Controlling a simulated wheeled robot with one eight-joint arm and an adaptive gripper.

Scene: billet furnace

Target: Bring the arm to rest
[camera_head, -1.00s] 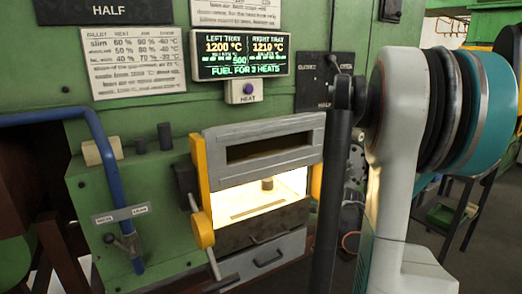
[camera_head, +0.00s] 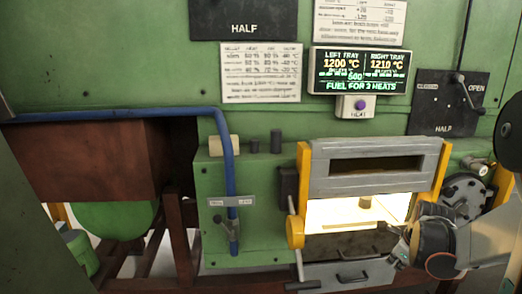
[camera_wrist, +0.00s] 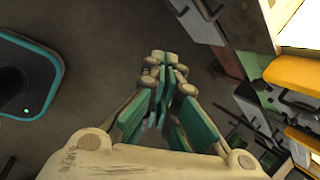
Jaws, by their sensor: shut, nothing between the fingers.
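My gripper (camera_wrist: 166,72) points away from the camera in the wrist view, with its teal-padded fingers closed together and nothing between them. Dark floor lies beyond the fingertips. In the head view my arm reaches in from the right edge, and its wrist end is in front of the lower right of the furnace opening (camera_head: 330,217). The fingers are hard to make out there. The furnace mouth glows, and a short dark billet (camera_head: 365,202) stands inside it.
Yellow handles (camera_head: 295,232) flank the furnace door (camera_head: 375,183). A drawer (camera_head: 350,277) is below. A blue pipe (camera_head: 228,165) and small lever (camera_head: 226,222) stand to the left. The display (camera_head: 358,71) is above.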

